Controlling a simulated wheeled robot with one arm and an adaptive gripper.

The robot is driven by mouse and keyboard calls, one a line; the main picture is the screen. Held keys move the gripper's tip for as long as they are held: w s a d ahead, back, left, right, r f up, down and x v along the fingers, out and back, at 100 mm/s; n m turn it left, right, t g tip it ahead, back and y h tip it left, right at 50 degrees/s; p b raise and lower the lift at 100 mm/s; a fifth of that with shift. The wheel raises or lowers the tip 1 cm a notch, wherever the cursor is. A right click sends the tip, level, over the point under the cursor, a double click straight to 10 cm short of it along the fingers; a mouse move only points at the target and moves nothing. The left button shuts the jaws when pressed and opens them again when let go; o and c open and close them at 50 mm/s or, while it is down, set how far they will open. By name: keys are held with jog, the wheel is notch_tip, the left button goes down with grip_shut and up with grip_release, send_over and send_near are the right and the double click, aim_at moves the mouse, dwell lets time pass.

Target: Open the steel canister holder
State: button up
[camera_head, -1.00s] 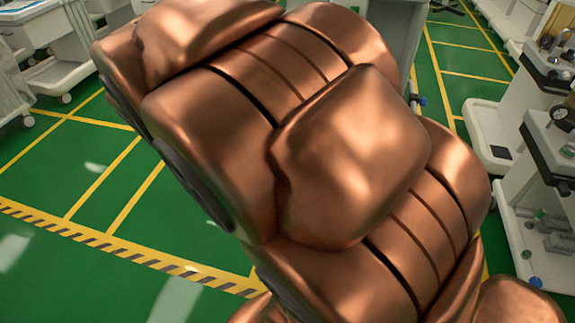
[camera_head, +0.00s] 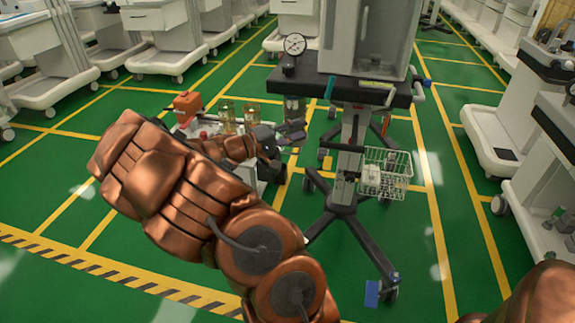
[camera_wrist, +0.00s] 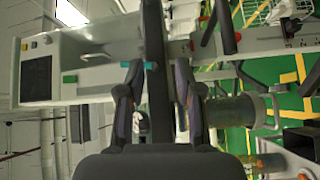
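My gripper (camera_head: 285,137) is at the end of the copper arm, left of the black-topped cart in the head view. In the wrist view its two dark fingers (camera_wrist: 157,82) stand apart, with a dark bar (camera_wrist: 153,45) running up between them. I cannot tell whether they touch it. A grey metal cylinder (camera_wrist: 232,110) with a wire handle lies right of the fingers in the wrist view; it may be the steel canister holder. In the head view a greyish canister (camera_head: 295,108) hangs below the black top, close above the gripper. Its lid or latch is too small to make out.
The cart's black top (camera_head: 340,88) carries a round gauge (camera_head: 294,44) and a tall grey cabinet (camera_head: 366,35). A wire basket (camera_head: 386,173) and dark legs (camera_head: 345,222) are below. Two yellowish canisters (camera_head: 228,116) (camera_head: 252,114) and an orange box (camera_head: 187,106) stand left. Green floor is open at front left.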

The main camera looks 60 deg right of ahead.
jog(key=w+d+f+n+t+h+b, duration=0.1)
jog(key=w+d+f+t+b, duration=0.15)
jog(key=f, duration=0.35)
jog(key=w+d+f+n+t+h+b, duration=0.1)
jog(key=w+d+f+n+h+b, duration=0.1)
jog(key=w+f, duration=0.3)
jog(key=n+t+b, duration=0.3)
jog(key=t+b, duration=0.1)
send_near(287, 153)
jog(key=d, duration=0.3)
jog(key=shift+t+h, duration=0.25)
jog(key=shift+h, duration=0.05)
jog(key=shift+s+d+r+b, duration=0.15)
jog(key=shift+d+b, duration=0.1)
jog(key=shift+d, duration=1)
jog(key=shift+w+d+r+b, duration=0.15)
jog(key=shift+d+b, duration=0.15)
jog(key=shift+d, duration=0.95)
jog(key=shift+s+d+r+b, duration=0.15)
jog(key=shift+d+b, duration=0.1)
jog(key=shift+d, duration=0.95)
jog(key=shift+c, duration=0.3)
grip_shut()
